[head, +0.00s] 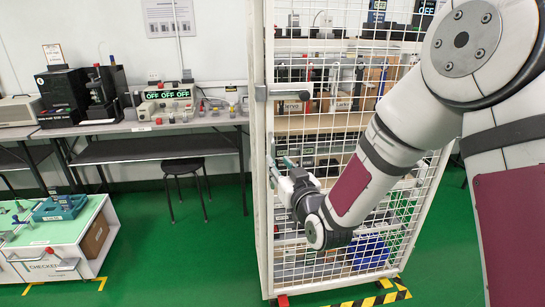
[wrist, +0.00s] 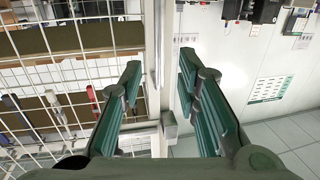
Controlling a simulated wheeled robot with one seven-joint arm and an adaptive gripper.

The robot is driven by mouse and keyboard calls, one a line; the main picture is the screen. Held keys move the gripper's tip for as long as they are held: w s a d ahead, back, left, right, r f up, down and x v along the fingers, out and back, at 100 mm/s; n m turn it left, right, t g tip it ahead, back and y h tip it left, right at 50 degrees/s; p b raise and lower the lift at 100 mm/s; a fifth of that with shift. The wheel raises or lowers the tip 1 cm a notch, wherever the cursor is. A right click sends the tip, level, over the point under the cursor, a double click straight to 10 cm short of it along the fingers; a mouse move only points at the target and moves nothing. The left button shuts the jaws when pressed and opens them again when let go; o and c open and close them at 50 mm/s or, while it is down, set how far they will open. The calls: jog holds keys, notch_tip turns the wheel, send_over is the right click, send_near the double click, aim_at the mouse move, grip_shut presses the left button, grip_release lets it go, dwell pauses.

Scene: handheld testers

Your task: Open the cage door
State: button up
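The cage (head: 262,220) is a tall white frame with white wire mesh, standing in the middle of the head view. Its mesh door side faces me and looks closed; a small gap cannot be ruled out. My gripper (head: 277,163) is at the left post, lower than that lever. In the wrist view, its two teal fingers (wrist: 165,98) are apart, with a thin pale vertical bar (wrist: 158,45) and a small grey block (wrist: 169,124) visible between them. Contact cannot be made out.
Shelves with testers and boxes stand behind the mesh. A workbench (head: 150,127) with instruments lines the left wall, with a black stool (head: 186,168) beneath. A white-green cart (head: 60,240) stands at lower left. Green floor (head: 185,260) left of the cage is clear. Yellow-black tape (head: 385,297) marks the floor.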

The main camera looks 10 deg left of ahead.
aim_at(274, 156)
jog(key=x, duration=0.5)
jog(key=shift+w+a, duration=0.15)
jog(key=shift+w, duration=0.2)
jog(key=shift+c, duration=0.2)
grip_shut()
